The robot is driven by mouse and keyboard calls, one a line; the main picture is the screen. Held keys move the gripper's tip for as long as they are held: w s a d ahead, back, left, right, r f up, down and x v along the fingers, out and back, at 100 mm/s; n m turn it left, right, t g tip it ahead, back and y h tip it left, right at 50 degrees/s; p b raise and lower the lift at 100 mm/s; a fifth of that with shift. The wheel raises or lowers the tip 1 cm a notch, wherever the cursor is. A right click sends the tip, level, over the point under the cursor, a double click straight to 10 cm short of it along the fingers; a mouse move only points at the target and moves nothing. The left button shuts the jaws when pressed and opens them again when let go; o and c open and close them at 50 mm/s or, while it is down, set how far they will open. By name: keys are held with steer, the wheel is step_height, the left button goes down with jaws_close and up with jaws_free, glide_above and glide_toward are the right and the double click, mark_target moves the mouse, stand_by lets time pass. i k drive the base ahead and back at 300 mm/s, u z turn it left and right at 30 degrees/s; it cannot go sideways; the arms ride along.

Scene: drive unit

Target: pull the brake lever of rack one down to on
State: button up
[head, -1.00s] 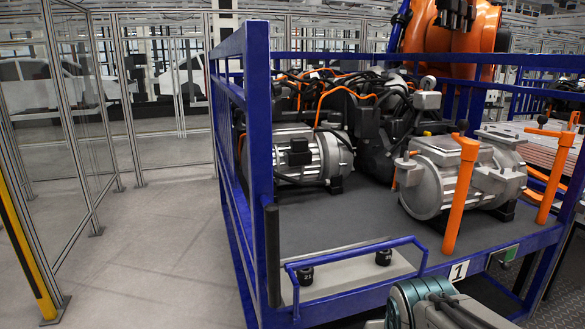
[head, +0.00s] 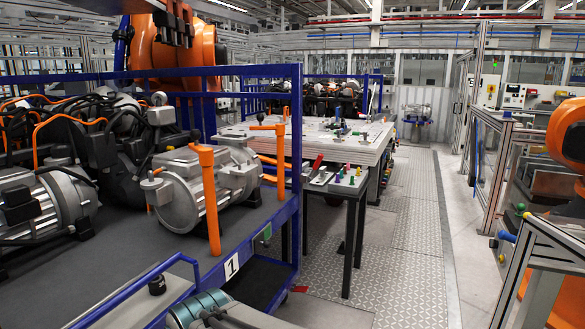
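Rack one is a blue-framed cart (head: 297,150) with a "1" plate (head: 232,265) on its front rail. It fills the left and middle of the head view. A small green patch in a grey mount (head: 264,235) sits on the rail to the right of the plate. I cannot make out a brake lever or its position for certain. A small red piece (head: 299,289) shows low by the cart's right corner. Part of my arm, teal and grey, shows at the bottom edge in front of the cart. My gripper cannot be made out.
Silver motors (head: 200,190) and orange posts (head: 207,200) stand on the cart's deck. A small dark table (head: 350,192) with coloured pegs stands beyond its right side. A patterned walkway (head: 395,270) lies open on the right. A metal-framed station (head: 535,240) borders it.

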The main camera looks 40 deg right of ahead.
mark_target(319, 158)
steer(key=z, duration=1.65)
steer(key=i, duration=3.75)
steer(key=u, duration=0.15)
